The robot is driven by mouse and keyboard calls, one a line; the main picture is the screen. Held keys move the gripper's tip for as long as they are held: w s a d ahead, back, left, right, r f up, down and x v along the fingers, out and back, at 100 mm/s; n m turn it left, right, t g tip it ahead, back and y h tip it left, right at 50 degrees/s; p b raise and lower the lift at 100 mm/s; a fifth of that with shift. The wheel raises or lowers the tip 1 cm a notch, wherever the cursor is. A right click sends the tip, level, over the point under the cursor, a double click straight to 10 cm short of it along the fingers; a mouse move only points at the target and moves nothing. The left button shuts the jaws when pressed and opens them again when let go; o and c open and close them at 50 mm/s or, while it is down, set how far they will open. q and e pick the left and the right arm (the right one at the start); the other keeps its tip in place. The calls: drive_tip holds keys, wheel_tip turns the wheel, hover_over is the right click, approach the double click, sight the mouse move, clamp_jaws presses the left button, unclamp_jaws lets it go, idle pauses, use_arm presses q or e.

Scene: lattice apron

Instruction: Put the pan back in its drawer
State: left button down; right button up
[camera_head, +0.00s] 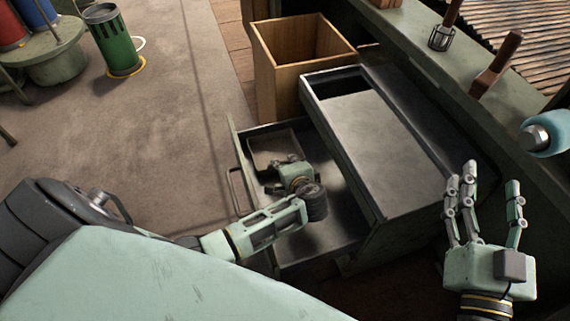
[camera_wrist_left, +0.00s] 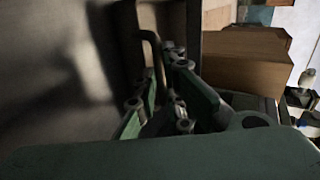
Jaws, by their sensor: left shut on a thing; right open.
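The pan (camera_head: 266,150) looks like a shallow, square-edged grey-brown piece inside the outline of the open drawer (camera_head: 325,245), near its far left corner. My left gripper (camera_head: 279,172) is over the drawer, at the near edge of the pan, and is shut. In the left wrist view, a dark bent bar (camera_wrist_left: 154,45) rises by the closed fingers (camera_wrist_left: 165,95); it looks like a handle. The fingers hide the grip itself, and I cannot tell whether the pan touches the drawer floor. My right gripper (camera_head: 488,205) is open and empty, right of the cabinet.
The drawer's loop handle (camera_head: 235,190) sticks out at left. A grey metal cabinet (camera_head: 385,150) stands right of the drawer. A wooden bin (camera_head: 300,50) is behind it. A green bin (camera_head: 112,45) stands far left; the floor (camera_head: 140,130) between is clear.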

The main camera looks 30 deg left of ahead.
use_arm(q)
drive_tip(key=shift+s+f, duration=0.25)
drive_tip(key=shift+f, duration=0.3)
drive_tip(key=c, duration=1.8)
unclamp_jaws()
drive_tip(key=shift+w+f, duration=0.1)
drive_tip(key=shift+f, duration=0.05)
drive_tip(key=shift+o, duration=0.2)
drive_tip(key=shift+r, duration=0.2)
